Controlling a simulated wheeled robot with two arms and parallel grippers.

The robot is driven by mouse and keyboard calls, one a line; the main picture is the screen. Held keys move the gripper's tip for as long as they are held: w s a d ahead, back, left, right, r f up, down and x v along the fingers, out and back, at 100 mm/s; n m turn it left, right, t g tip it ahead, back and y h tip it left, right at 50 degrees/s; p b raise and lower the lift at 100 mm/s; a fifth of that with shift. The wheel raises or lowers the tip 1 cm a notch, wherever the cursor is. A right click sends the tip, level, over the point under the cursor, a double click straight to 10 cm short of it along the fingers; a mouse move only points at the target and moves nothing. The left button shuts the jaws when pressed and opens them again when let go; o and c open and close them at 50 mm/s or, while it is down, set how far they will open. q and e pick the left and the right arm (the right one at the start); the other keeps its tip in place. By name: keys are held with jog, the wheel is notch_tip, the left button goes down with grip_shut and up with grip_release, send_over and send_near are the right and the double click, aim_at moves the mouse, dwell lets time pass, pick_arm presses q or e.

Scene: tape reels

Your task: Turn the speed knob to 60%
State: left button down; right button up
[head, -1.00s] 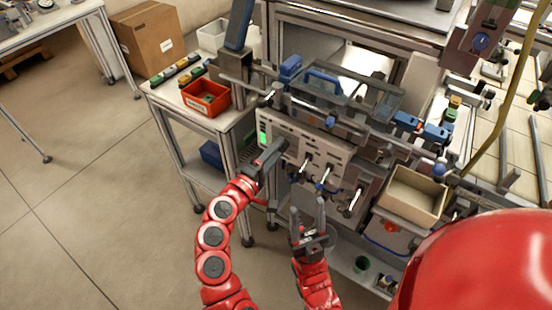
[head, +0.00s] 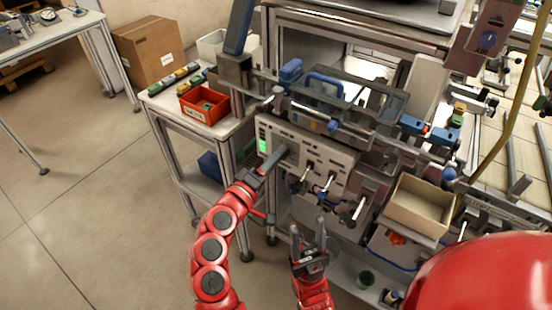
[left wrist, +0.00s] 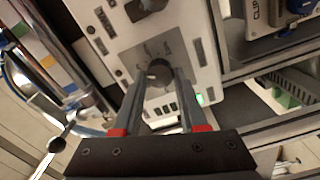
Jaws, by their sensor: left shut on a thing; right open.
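The light grey control panel (head: 325,152) is on the front of the machine and has a small green lit display (head: 264,146). In the left wrist view, the panel (left wrist: 110,42) carries a round dark knob (left wrist: 158,70) on a grey plate with markings, too small to read. My left gripper (head: 281,154) reaches the panel's left part. In the left wrist view, the left gripper (left wrist: 160,76) is shut on this knob, with a finger on each side. My right gripper (head: 307,226) is open and empty, below and in front of the panel.
A second dark knob (left wrist: 148,6) sits on the panel at the top of the left wrist view. Metal levers (head: 329,181) stick out from the machine front. A red bin (head: 205,105) is on the left side table, and a beige bin (head: 420,205) is at right. The floor at left is clear.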

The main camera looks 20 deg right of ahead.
pick_arm(q)
jog(key=shift+f, duration=0.15)
jog(key=shift+c, duration=2.2)
grip_release()
jog(key=shift+a, duration=0.1)
jog(key=p+v, duration=0.4)
jog(key=v, duration=1.3)
jog(key=shift+s, duration=0.2)
jog(key=shift+a, duration=0.1)
